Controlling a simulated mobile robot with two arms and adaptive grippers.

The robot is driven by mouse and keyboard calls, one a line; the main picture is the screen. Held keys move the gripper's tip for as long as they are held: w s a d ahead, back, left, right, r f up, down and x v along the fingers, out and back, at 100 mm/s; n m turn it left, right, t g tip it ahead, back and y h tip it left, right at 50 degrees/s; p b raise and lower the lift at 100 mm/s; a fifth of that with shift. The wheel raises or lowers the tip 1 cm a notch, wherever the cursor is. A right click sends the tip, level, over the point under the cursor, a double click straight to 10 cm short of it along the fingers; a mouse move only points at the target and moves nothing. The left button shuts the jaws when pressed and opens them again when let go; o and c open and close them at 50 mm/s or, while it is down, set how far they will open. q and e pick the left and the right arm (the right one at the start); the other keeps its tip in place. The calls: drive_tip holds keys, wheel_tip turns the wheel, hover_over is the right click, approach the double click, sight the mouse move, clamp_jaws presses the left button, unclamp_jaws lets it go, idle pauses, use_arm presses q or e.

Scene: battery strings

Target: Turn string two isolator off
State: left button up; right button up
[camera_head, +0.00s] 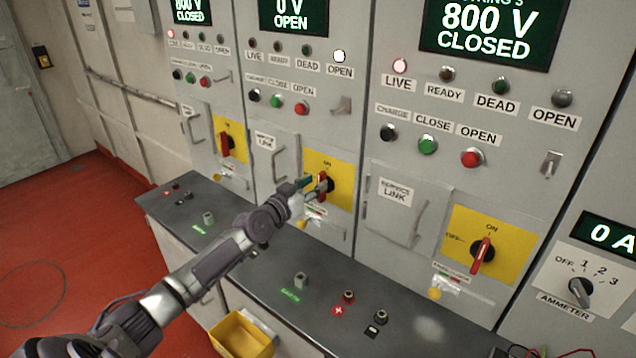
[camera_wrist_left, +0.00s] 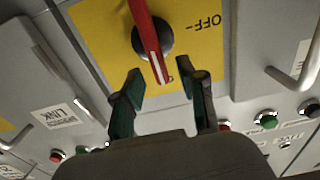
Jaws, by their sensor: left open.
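The string two isolator is a red handle (camera_head: 323,184) on a black hub, on a yellow plate (camera_head: 343,170) in the middle panel. Its handle stands near upright, at ON. In the left wrist view, which is turned over, the red handle (camera_wrist_left: 147,35) has its white-striped end at the ON mark, with OFF to the right. My left gripper (camera_head: 316,186) is open at this handle. In the wrist view its fingertips (camera_wrist_left: 160,82) are on either side of the handle's end, with gaps showing. My right gripper is not in view.
String two's display (camera_head: 292,16) reads 0 V OPEN, and its OPEN lamp (camera_head: 339,56) is lit. Neighbouring isolators (camera_head: 482,255) and (camera_head: 226,144) flank it. A dark bench ledge (camera_head: 240,282) with terminals runs below the panels. A yellow bin (camera_head: 241,335) stands in front.

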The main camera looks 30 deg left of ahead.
use_arm(q)
drive_tip(key=shift+w+d, duration=0.1)
drive_tip(key=shift+w, duration=1)
clamp_jaws()
drive_tip(key=shift+b, duration=0.3)
drive_tip(key=shift+a+f+n+b, duration=0.45)
drive_tip(key=shift+n+b, duration=0.35)
drive_tip(key=shift+n, duration=2.15)
drive_tip(key=shift+a+f+n+b, duration=0.5)
drive_tip(key=shift+n+b, duration=0.35)
drive_tip(key=shift+n, duration=2.15)
drive_tip(key=shift+a+f+n+b, duration=0.45)
drive_tip(key=shift+n+b, duration=0.35)
drive_tip(key=shift+n, duration=2.15)
